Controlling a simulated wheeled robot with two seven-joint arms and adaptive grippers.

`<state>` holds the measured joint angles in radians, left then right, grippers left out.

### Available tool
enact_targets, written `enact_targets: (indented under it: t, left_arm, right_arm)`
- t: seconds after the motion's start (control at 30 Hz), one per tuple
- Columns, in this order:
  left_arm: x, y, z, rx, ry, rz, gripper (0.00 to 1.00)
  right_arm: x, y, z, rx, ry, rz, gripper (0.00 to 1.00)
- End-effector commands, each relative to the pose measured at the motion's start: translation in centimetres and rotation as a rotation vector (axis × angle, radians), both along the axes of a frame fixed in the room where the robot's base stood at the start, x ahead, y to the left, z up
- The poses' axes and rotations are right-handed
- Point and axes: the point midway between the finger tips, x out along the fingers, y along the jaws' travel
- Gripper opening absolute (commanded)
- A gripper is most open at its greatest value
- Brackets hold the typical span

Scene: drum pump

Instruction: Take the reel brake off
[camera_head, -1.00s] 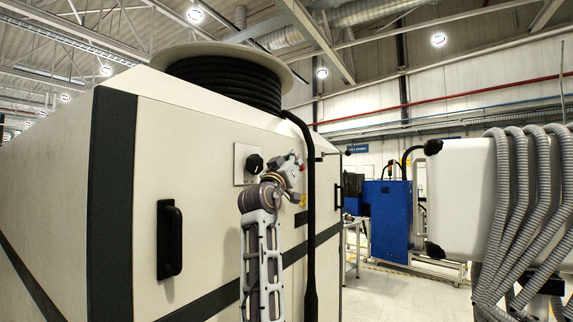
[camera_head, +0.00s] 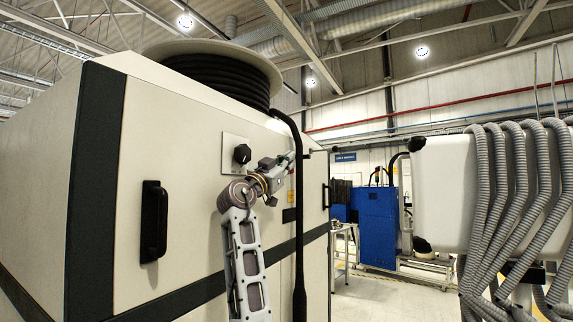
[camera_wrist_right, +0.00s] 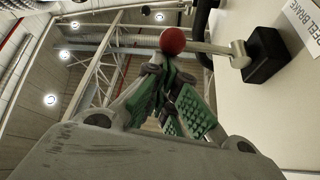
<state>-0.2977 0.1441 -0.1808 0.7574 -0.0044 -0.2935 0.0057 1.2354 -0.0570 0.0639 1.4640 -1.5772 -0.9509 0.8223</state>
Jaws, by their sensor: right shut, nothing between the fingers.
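The reel brake lever shows in the right wrist view as a pale bar (camera_wrist_right: 215,48) with a red ball (camera_wrist_right: 172,40) at its end, fixed to a black block (camera_wrist_right: 266,56). A REEL BRAKE label (camera_wrist_right: 302,22) is beside it. My right gripper (camera_wrist_right: 168,72) is shut and empty, its green-padded fingertips close below the red ball; I cannot tell whether they touch it. In the head view my right gripper (camera_head: 284,162) is at the cabinet front, next to the black hose, and the lever cannot be made out there. My left gripper is not in view.
The pale cabinet (camera_head: 190,130) carries a hose reel (camera_head: 222,72) on top, with a black hose (camera_head: 299,230) hanging down its front. A black knob (camera_head: 241,153) and a black handle (camera_head: 153,221) stick out. Blue equipment (camera_head: 377,225) stands farther back.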

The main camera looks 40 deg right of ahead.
Motion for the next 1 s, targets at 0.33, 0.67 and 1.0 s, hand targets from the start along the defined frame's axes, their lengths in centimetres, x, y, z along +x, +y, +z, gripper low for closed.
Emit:
enact_targets:
  t: [0.33, 0.67, 1.0]
  left_arm:
    - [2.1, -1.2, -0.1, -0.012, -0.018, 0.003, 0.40]
    - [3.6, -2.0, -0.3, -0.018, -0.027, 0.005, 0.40]
    - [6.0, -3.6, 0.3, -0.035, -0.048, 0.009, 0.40]
  right_arm:
    - [-0.1, -0.1, -1.5, 0.084, -0.167, 0.000, 0.00]
    - [-0.1, -0.1, -3.1, 0.099, -0.200, 0.000, 0.00]
    - [0.4, 0.2, -4.9, 0.099, -0.199, 0.001, 0.00]
